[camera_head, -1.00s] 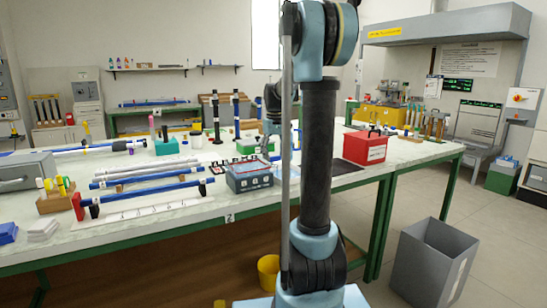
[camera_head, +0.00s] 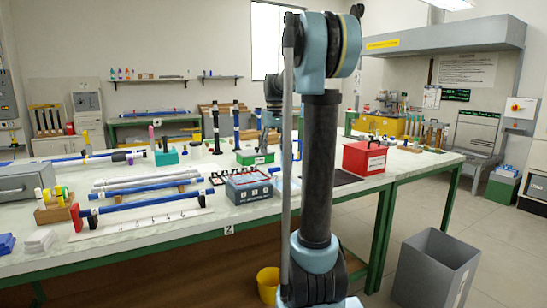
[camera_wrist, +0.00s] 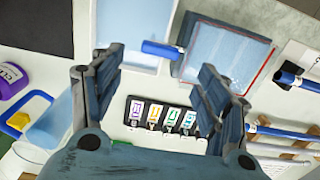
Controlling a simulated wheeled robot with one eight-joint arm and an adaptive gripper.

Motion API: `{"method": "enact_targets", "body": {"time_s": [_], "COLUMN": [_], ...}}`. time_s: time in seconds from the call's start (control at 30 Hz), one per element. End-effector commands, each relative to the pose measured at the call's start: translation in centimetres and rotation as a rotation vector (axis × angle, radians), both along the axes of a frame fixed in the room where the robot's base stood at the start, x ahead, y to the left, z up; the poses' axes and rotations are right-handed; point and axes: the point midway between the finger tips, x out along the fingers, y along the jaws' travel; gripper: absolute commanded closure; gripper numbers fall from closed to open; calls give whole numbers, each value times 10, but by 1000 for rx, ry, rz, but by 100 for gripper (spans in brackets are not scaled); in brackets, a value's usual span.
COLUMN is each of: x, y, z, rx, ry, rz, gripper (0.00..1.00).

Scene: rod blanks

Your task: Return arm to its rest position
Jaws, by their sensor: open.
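My gripper (camera_wrist: 160,80) is open in the wrist view, its two dark fingers spread apart with nothing held between them. It hangs over the bench, above a black strip with coloured labels (camera_wrist: 140,112). A short blue rod piece (camera_wrist: 162,50) lies beyond the fingertips, apart from them, beside a blue box with a pale top (camera_wrist: 225,52). In the head view my arm stands upright in front of the bench and its upper part bends back over it; the gripper there is hidden behind the arm.
The bench (camera_head: 130,232) carries blue rods (camera_head: 150,188) on supports, a grey-blue box (camera_head: 248,188) and a red box (camera_head: 365,157). A grey bin (camera_head: 436,270) and a yellow bucket (camera_head: 268,284) stand on the floor. The floor at right is mostly clear.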

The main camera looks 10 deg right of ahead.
Motion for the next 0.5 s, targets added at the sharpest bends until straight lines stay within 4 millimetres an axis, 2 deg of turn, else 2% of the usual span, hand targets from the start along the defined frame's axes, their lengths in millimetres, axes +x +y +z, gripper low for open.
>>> {"method": "enact_targets", "body": {"time_s": [0.4, 0.5], "x": [0, -6], "y": [0, 0], "z": [4, 3], "rx": [0, 0], "ry": [0, -2], "rz": [0, -4], "gripper": [32, 32]}}
